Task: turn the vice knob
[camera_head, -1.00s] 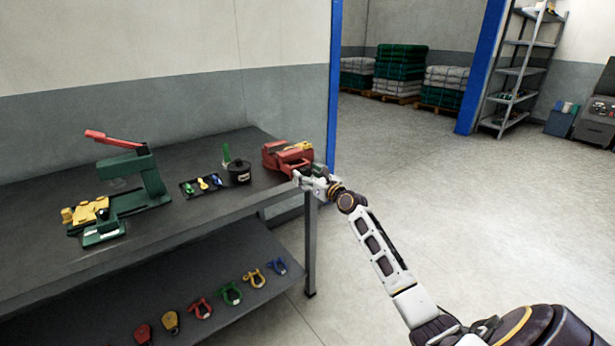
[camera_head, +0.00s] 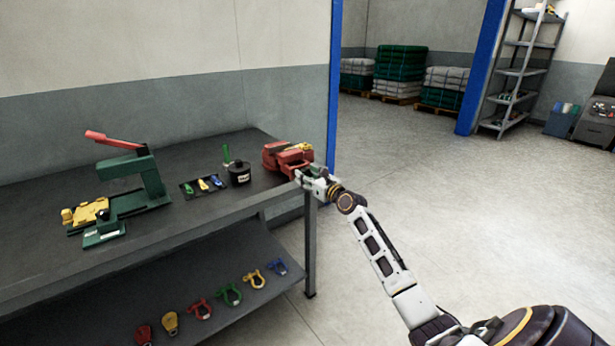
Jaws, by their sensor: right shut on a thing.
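The red vice (camera_head: 279,157) stands at the right end of the dark workbench. My right gripper (camera_head: 301,177) is at the front of the vice, at the bench's right edge, and is shut on the vice knob. The knob itself is mostly hidden by the gripper's fingers. My right arm reaches in from the lower right. My left gripper does not show.
The workbench (camera_head: 50,242) holds a green press (camera_head: 143,181) with a red lever, a small tray (camera_head: 203,187) and a black pot (camera_head: 240,173). Colored shackles (camera_head: 230,293) lie on the lower shelf. A blue post (camera_head: 333,90) rises behind the vice. The floor at right is clear.

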